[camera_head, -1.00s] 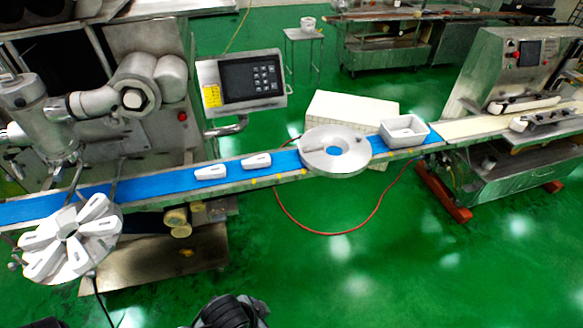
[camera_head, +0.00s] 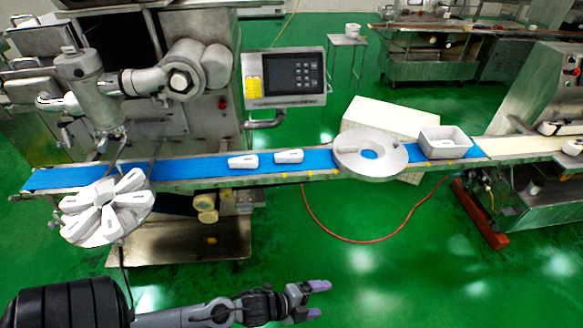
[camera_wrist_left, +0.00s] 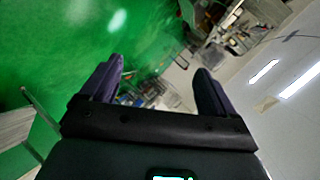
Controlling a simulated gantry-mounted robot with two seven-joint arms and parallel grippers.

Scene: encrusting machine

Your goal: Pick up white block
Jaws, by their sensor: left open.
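Two white blocks lie flat on the blue conveyor belt, a left one (camera_head: 243,161) and a right one (camera_head: 289,156), close together with a small gap. Several similar white pieces (camera_head: 104,205) sit in a ring on a round holder at the left end of the belt. My left gripper (camera_head: 320,300) is at the bottom of the head view, in front of and below the belt, apart from the blocks. It is open and empty. Its two dark fingers (camera_wrist_left: 158,85) stand apart in the left wrist view, with no block between them. My right gripper is not in view.
A grey ring plate (camera_head: 345,150) and a white open tray (camera_head: 446,142) stand farther right on the belt. A control panel (camera_head: 285,77) hangs behind the blocks. A red hose (camera_head: 372,241) lies on the open green floor.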

